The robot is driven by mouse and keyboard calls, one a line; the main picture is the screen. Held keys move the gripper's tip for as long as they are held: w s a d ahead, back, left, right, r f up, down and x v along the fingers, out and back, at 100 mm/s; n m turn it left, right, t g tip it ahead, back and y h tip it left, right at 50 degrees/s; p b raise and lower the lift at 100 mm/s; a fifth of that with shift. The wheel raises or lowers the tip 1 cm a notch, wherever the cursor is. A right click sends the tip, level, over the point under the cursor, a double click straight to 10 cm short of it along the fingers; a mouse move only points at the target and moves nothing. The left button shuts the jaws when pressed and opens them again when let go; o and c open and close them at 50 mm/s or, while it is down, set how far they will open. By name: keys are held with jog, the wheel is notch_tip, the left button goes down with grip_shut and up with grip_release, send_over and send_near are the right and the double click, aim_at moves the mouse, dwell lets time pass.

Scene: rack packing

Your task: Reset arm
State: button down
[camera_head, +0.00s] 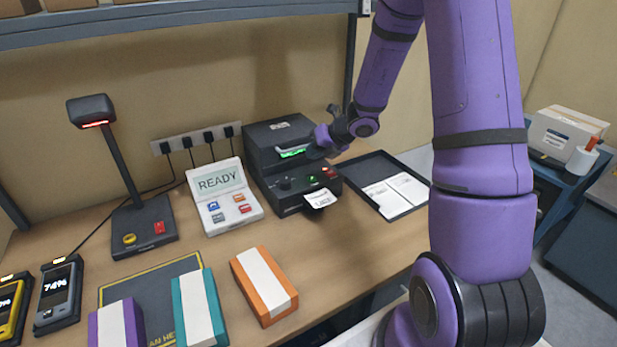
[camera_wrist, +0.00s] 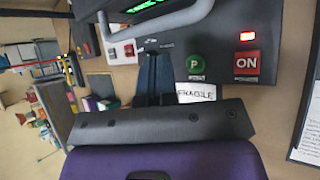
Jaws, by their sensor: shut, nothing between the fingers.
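My purple arm reaches over the right side of the bench. My gripper (camera_head: 314,151) is at the front right of the black label printer (camera_head: 272,133), close to its handle and green display. In the wrist view the gripper fingers (camera_wrist: 153,72) are together and hold nothing. Beyond them is the printer's front panel with a green P button (camera_wrist: 196,66) and a red ON button (camera_wrist: 247,63). A white label reading FRAGILE (camera_wrist: 196,92) sticks out of the printer; it also shows in the head view (camera_head: 320,198). I cannot tell whether the fingers touch the printer.
A READY panel (camera_head: 223,196) and a scanner stand (camera_head: 127,180) are left of the printer. A dark tray (camera_head: 366,166) with papers is right of it. Purple (camera_head: 116,325), teal (camera_head: 199,308) and orange (camera_head: 264,285) boxes sit at the front. A shelf (camera_head: 180,20) runs above.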

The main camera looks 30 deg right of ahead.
jog(key=shift+r, duration=0.1)
jog(key=s+a+r+n+g, duration=0.1)
jog(key=s+a+r+n, duration=0.5)
jog(key=r+n, duration=0.35)
jog(key=s+a+r+n+g, duration=0.2)
jog(key=s+a+r+n, duration=0.35)
jog(key=r+n, duration=0.35)
jog(key=s+d+r+n+h, duration=0.1)
jog(key=s+r+n+h, duration=0.1)
jog(key=s+n, duration=0.7)
jog(key=s+d+r+n+h, duration=0.1)
jog(key=s+r+n+h, duration=0.2)
jog(key=s+n, duration=0.7)
notch_tip(320, 180, up, 2)
jog(key=shift+s+d+t, duration=0.25)
jog(key=shift+s+t, duration=0.15)
jog(key=shift+s, duration=0.7)
